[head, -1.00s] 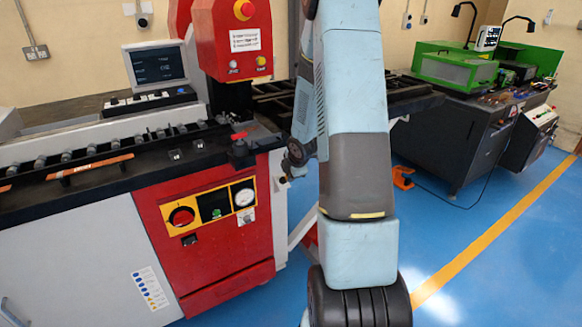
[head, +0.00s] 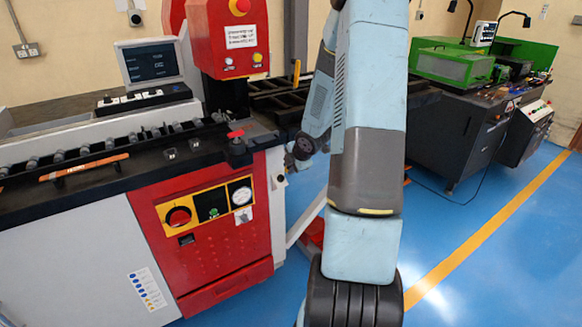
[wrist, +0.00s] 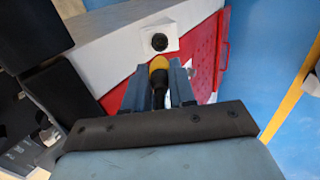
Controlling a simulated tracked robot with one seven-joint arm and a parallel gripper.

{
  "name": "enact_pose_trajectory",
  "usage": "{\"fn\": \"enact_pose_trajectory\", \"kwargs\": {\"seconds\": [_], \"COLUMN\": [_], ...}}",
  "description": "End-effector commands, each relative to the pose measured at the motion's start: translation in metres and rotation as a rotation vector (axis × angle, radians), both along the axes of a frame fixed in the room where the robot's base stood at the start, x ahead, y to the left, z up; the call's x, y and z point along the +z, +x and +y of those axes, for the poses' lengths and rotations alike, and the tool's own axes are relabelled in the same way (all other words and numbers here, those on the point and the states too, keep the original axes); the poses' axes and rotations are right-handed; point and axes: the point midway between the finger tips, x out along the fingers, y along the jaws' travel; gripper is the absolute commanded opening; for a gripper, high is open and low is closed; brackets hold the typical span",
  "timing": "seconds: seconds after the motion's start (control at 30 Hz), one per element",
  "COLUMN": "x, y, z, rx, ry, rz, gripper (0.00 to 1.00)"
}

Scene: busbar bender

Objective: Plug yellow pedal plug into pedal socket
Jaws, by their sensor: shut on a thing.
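The yellow pedal plug (wrist: 158,64) is in my gripper (wrist: 160,72) in the wrist view, its yellow end showing between the two fingers and a black part behind it. The round black pedal socket (wrist: 159,42) sits on a white panel just beyond the plug. A visible gap separates the plug from the socket, and they look roughly lined up. In the head view my arm hides the gripper and the plug.
The red and grey bender (head: 215,240) stands at left, with a screen (head: 150,61) on top. A dark bench with a green machine (head: 450,66) stands at back right. Blue floor with a yellow line (head: 500,220) is open at right.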

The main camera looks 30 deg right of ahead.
Motion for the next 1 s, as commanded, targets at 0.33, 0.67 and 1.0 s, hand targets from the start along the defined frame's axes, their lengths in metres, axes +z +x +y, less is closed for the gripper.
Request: {"fn": "enact_pose_trajectory", "kwargs": {"seconds": [0.33, 0.67, 1.0], "x": [-0.019, -0.039, -0.047], "y": [0.014, 0.029, 0.034], "z": [0.002, 0.002, 0.002], "rx": [0.002, 0.001, 0.0], "ry": [0.002, 0.002, 0.0], "rz": [0.0, 0.0, 0.0], "gripper": [0.0, 0.0, 0.0]}}
